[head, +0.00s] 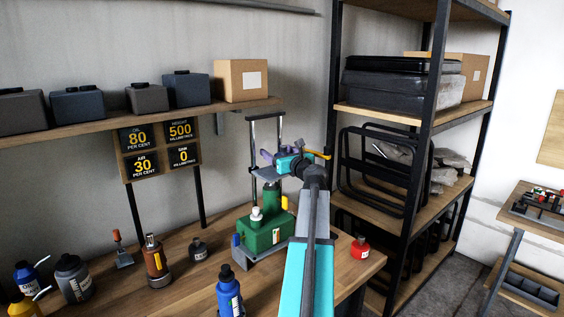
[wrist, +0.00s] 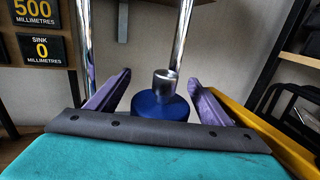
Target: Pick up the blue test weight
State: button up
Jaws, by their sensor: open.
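The blue test weight (wrist: 160,107) shows in the wrist view as a round blue disc with a shiny metal knob on top. It stands between and beyond the two purple fingers of my gripper (wrist: 157,90). The fingers are apart, one on each side of it, and I cannot tell whether either touches it. The dark palm edge hides its lower front. In the head view my gripper (head: 272,157) is at the grey platform on top of a green bench device (head: 264,236). I cannot pick out the weight there.
Chrome posts (head: 281,130) rise behind the platform. The workbench holds a blue bottle (head: 229,292), a brown bottle (head: 156,262) and a red bottle (head: 360,247). A black rack (head: 436,120) stands to the right. A wall shelf (head: 130,115) with boxes is at the left.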

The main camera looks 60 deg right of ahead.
grip_shut()
jog(key=shift+r, duration=0.1)
dwell(0.5)
jog(key=shift+r, duration=0.15)
jog(key=shift+d+r+b, duration=0.1)
jog(key=shift+r+b, duration=0.3)
jog(key=shift+r, duration=1.2)
jog(key=s+a+r+b, duration=0.1)
jog(key=s+a+b, duration=0.1)
jog(key=s+a, duration=0.7)
jog(key=a, duration=0.3)
jog(key=shift+s+a+r, duration=0.25)
jog(key=shift+s+a, duration=0.1)
